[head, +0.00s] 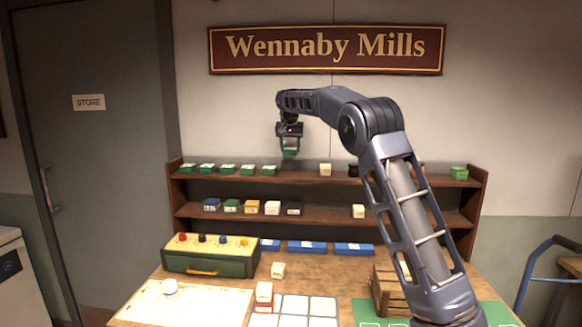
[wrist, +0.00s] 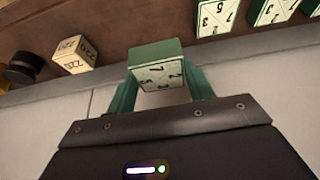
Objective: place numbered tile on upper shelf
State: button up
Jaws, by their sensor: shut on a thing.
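My gripper (head: 290,148) hangs above the upper shelf (head: 300,177), a little right of the row of green tiles there. In the wrist view its two green fingers (wrist: 160,88) are shut on a numbered tile (wrist: 158,74) with a green back and a pale face with digits. The tile shows beyond the fingertips; in the head view it is hard to tell from the green fingers. Similar green numbered tiles (head: 227,169) stand on the upper shelf's left part. They also show at the wrist view's top right (wrist: 214,16).
A cream block (head: 325,170) and a dark round item (head: 353,171) stand on the upper shelf right of my gripper. A gap separates the block from the tile row. Coloured blocks (head: 252,206) fill part of the lower shelf. A green box (head: 210,256) and wooden crate (head: 391,290) stand below.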

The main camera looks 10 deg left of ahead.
jog(key=shift+f, duration=4.1)
jog(key=shift+f, duration=0.1)
jog(key=o, duration=1.1)
jog(key=shift+c, duration=0.2)
jog(key=v, duration=1.2)
